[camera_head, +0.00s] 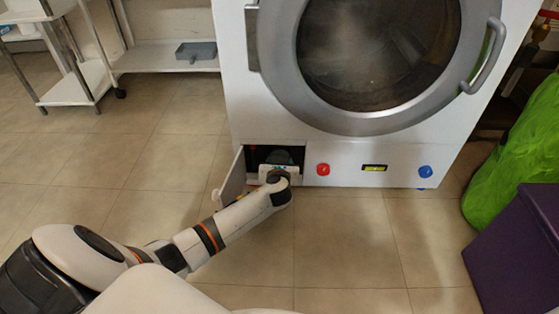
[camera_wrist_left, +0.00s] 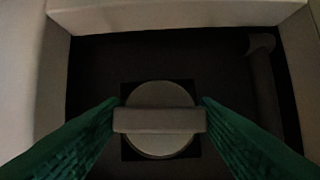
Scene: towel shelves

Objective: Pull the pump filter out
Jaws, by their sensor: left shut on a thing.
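The pump filter (camera_wrist_left: 160,146) is a round grey cap with a raised bar handle across it, in the middle of the left wrist view. It sits in a dark recess low on the front of the washing machine (camera_head: 240,90). My left gripper (camera_wrist_left: 160,119) is shut on the filter's bar handle, one green finger at each end. In the head view my left gripper (camera_head: 279,163) reaches into the recess, and my wrist hides the filter there. The small access door (camera_head: 232,180) stands open to the left. My right gripper is out of view.
In the wrist view a dark hose or handle (camera_wrist_left: 262,85) stands on the right of the recess. A red knob (camera_head: 323,169) and a blue knob (camera_head: 425,172) are on the machine's front. A green bag (camera_head: 515,150) and a purple box (camera_head: 520,255) stand at right. The floor in front is clear.

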